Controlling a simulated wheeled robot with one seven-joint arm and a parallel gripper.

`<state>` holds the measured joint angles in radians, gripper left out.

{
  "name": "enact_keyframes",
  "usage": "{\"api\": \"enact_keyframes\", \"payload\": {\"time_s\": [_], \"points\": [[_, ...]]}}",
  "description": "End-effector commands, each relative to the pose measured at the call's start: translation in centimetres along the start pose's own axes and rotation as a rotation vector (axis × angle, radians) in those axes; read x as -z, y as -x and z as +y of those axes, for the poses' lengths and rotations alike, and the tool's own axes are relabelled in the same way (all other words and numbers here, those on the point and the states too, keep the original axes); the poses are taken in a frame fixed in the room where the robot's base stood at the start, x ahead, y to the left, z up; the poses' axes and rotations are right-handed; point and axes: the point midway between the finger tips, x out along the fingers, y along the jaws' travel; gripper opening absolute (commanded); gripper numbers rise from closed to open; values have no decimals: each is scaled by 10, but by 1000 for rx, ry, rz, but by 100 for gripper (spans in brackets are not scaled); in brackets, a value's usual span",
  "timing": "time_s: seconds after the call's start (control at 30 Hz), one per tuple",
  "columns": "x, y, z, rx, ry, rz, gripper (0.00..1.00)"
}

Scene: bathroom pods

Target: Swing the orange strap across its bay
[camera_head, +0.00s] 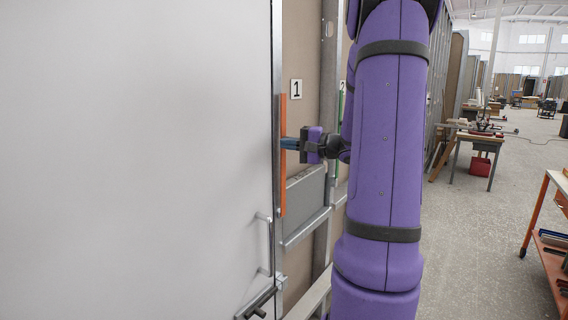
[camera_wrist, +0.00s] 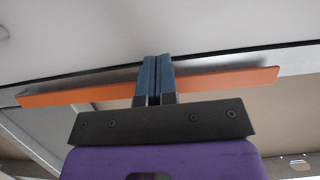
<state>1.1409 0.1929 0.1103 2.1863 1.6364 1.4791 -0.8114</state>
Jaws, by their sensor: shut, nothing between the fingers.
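The orange strap (camera_head: 283,187) hangs upright along the edge of the large pale panel in the head view. In the wrist view the strap (camera_wrist: 225,83) runs across the picture behind my fingers. My gripper (camera_head: 284,143) is at the upper-middle part of the strap, with its blue fingers reaching to it from the right. In the wrist view my gripper (camera_wrist: 158,60) has its two fingers pressed together with nothing between them. The fingers overlap the strap, but I cannot tell whether they touch it. The fingers hide a short middle stretch of the strap.
A number 1 sign (camera_head: 296,89) marks the brown bay wall right of the strap. A metal box (camera_head: 305,196) sits below my gripper. The pale panel (camera_head: 130,150) fills the left and has a handle (camera_head: 266,245). Workbenches and open floor (camera_head: 480,240) lie to the right.

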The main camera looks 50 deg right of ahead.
Motion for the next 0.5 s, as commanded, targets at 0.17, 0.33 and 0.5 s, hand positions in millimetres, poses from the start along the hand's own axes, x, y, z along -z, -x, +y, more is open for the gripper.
{"api": "enact_keyframes", "payload": {"time_s": [0.17,0.33,0.5], "points": [[5,2,1,0,0,0,0],[16,6,5,1,-1,0,0],[26,9,8,0,-1,1,0]]}}
